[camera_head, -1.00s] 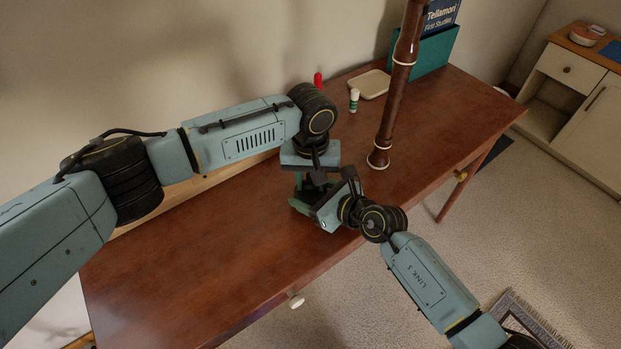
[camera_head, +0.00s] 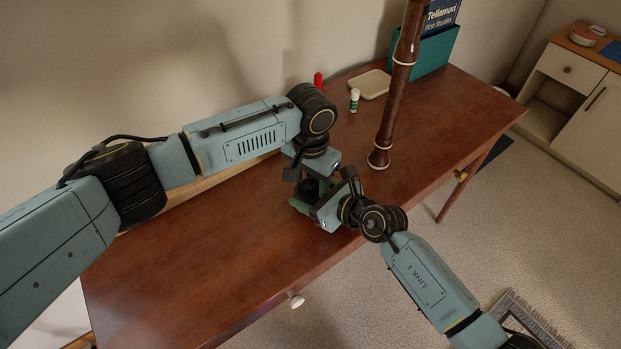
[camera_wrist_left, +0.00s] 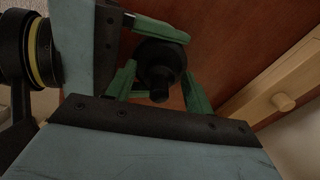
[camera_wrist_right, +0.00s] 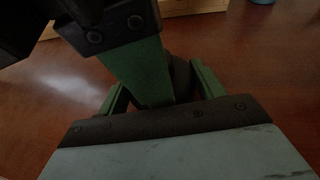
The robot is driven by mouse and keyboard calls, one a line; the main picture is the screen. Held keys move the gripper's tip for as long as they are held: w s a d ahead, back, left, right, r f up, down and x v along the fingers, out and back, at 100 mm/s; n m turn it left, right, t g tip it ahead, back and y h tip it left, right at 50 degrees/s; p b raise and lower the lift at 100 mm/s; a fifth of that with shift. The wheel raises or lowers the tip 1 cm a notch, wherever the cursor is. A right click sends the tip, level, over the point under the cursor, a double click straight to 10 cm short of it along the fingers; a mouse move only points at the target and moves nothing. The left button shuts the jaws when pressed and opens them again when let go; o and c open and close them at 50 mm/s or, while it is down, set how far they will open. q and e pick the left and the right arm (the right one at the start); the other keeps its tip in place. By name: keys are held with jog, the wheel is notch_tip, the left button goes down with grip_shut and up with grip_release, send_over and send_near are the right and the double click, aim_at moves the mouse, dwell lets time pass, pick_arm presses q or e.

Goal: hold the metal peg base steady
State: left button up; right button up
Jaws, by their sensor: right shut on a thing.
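The metal peg base (camera_wrist_left: 160,62) shows as a dark round piece with a short dark stub in the left wrist view. It also shows partly in the right wrist view (camera_wrist_right: 181,78), behind a green finger. In the head view my grippers hide most of it. My right gripper (camera_head: 300,206) is shut on the base, its fingers (camera_wrist_right: 161,88) on either side of it. My left gripper (camera_wrist_left: 158,88) is just above the base, fingers apart with the stub between them; I cannot tell whether they touch. One left finger crosses between the right fingers in the right wrist view.
The brown wooden table (camera_head: 215,260) is clear on its left half. A tall dark brown woodwind piece (camera_head: 390,110) stands right of my grippers. Behind are a small white-and-green bottle (camera_head: 354,102), a red item (camera_head: 318,80), a cream tray (camera_head: 371,83) and a teal book holder (camera_head: 432,54).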

pick_arm(q)
jog(key=shift+r, duration=2.3)
jog(key=shift+c, duration=1.3)
jog(key=n, duration=0.2)
jog(key=r+n, duration=0.1)
jog(key=n, duration=0.4)
jog(key=shift+r, duration=0.35)
jog(key=n, duration=0.3)
jog(key=shift+r, duration=0.4)
jog(key=n, duration=0.2)
jog(key=r+n, duration=0.1)
jog(key=n, duration=0.1)
